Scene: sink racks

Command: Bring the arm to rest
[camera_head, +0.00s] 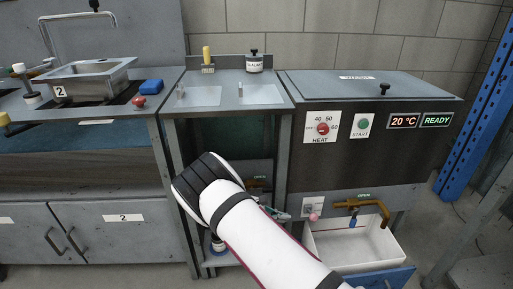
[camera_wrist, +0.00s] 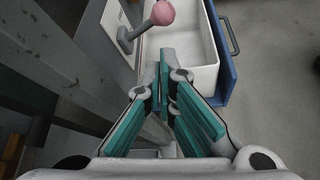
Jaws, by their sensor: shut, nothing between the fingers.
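My arm reaches up from the bottom of the head view and bends in front of the open middle bay. My gripper (camera_head: 280,214) shows only in part beside the arm, low by the right machine's front post. In the wrist view my gripper (camera_wrist: 167,62) has its teal-padded fingers brought together, with nothing between them. The fingertips point toward the white basin (camera_wrist: 195,40), with the pink-knobbed lever (camera_wrist: 160,14) just beyond and to the left. I see no contact with either, though the gap is hard to judge.
The white basin (camera_head: 350,252) stands in a blue-fronted drawer under the brass tap (camera_head: 362,205). The heater cabinet (camera_head: 385,165) is right, with its lid down. A blue upright (camera_head: 478,125) stands far right. Open floor lies beside the drawer.

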